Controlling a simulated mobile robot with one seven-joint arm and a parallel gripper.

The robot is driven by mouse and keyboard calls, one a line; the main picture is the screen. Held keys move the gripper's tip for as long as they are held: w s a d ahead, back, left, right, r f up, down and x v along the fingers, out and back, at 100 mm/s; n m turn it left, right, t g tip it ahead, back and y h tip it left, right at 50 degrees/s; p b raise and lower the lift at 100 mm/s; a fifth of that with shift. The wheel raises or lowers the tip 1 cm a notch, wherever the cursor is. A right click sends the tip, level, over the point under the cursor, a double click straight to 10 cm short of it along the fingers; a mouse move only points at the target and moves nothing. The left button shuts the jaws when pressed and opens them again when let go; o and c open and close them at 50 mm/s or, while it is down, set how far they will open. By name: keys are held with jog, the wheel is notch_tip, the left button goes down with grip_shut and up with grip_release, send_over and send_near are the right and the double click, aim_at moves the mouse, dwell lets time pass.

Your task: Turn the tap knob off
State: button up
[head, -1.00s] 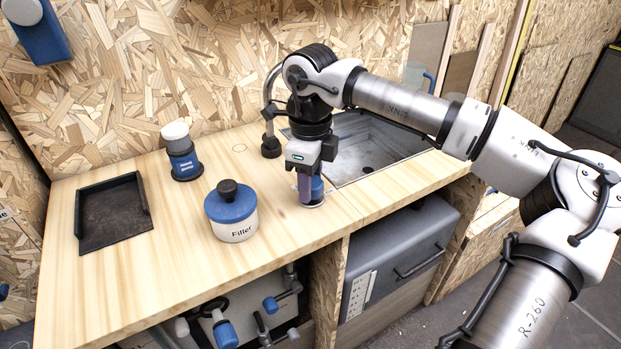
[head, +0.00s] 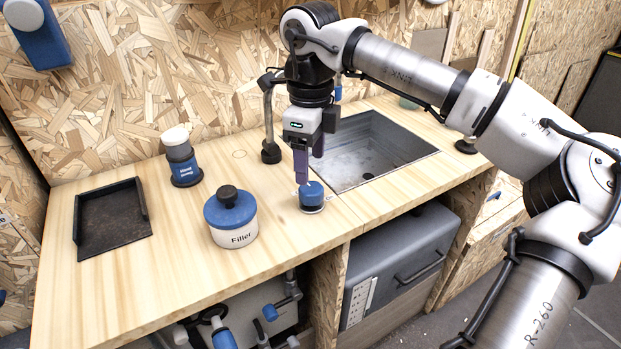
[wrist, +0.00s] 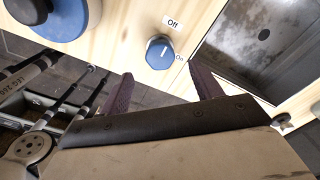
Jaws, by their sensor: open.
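The tap knob (head: 312,196) is a small blue cylinder on a pale base, upright on the wooden counter left of the sink. In the wrist view the knob (wrist: 159,53) lies ahead of and between the fingertips.
The sink (head: 375,148) is sunk into the counter right of the knob. The tap spout (head: 268,120) stands behind. A Filler pot (head: 232,226), a blue-and-white bottle (head: 181,160) and a black tray (head: 108,220) stand to the left. The front counter is clear.

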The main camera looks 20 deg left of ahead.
aim_at(311, 187)
notch_tip(311, 187, up, 7)
jog(key=shift+r, duration=0.2)
dwell(0.5)
